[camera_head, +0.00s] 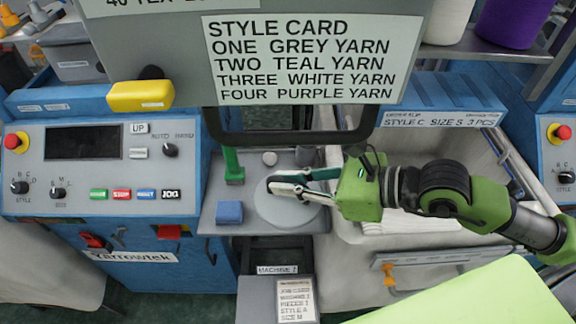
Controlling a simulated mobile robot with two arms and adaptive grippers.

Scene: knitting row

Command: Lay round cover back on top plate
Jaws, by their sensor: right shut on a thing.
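The round cover (280,213) is a flat light-grey disc over the right part of the grey top plate (212,187). It looks level; I cannot tell whether it rests on the plate or hangs just above it. My right gripper (273,188) reaches in from the right and is shut on the cover near its middle. Its fingers hide part of the disc and the point of hold. My left gripper is not in view.
On the plate stand a green post (233,168), a blue block (230,212) and a small grey knob (270,158). A control panel (105,165) is left, a grey bin (440,155) right. The style card (312,60) hangs above.

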